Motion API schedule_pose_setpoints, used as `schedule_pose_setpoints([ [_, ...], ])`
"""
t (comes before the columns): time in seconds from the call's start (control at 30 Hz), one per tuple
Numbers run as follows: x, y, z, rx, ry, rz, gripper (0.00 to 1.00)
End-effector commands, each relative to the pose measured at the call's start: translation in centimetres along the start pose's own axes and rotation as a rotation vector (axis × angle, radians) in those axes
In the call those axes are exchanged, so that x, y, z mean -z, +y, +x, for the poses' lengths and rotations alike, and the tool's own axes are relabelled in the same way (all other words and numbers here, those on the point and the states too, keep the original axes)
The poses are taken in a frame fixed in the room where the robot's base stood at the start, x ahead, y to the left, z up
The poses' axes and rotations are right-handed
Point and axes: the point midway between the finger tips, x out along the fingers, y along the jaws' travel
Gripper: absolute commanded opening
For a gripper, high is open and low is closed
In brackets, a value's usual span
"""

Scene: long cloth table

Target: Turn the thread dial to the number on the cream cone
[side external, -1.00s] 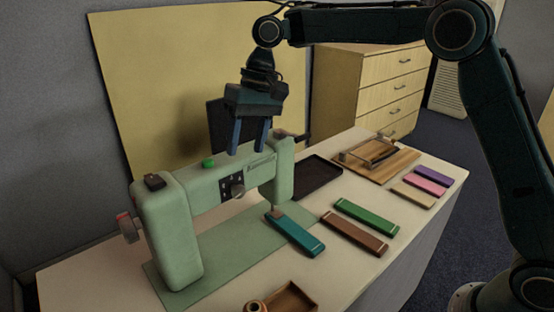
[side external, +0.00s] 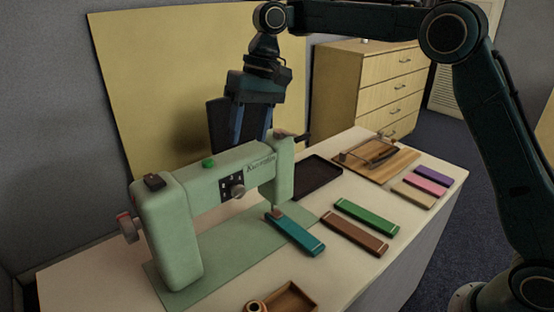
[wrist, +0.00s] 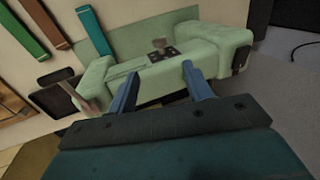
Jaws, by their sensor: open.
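A pale green sewing machine (side external: 205,185) stands on the table. Its thread dial is a round grey knob (side external: 238,192) on a dark marked panel on the front face; it also shows in the wrist view (wrist: 159,43). The dial's markings are too small to read. My gripper (side external: 252,138) is open and empty above and behind the machine's top arm, apart from the dial; its two blue fingers show in the wrist view (wrist: 161,80). A small tan, ring-topped object (side external: 255,306) is cut off at the bottom edge. I cannot tell whether it is the cream cone, and no number is visible.
Teal (side external: 294,234), green (side external: 369,216) and brown (side external: 354,237) bars lie before the machine. A wooden tray (side external: 307,291) sits at the front. A dark tray (side external: 318,173) and a wooden board with a frame (side external: 398,166) lie behind, near small coloured bars (side external: 433,176).

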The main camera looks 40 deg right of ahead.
Motion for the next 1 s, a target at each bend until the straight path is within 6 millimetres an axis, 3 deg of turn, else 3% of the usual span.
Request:
schedule_pose_setpoints([
  [0.6,1.7,-1.9,-0.3,-0.166,0.050,-0.017,0.50],
  [1.0,0.5,-3.8,-1.0,-0.260,0.015,-0.009,0.50],
])
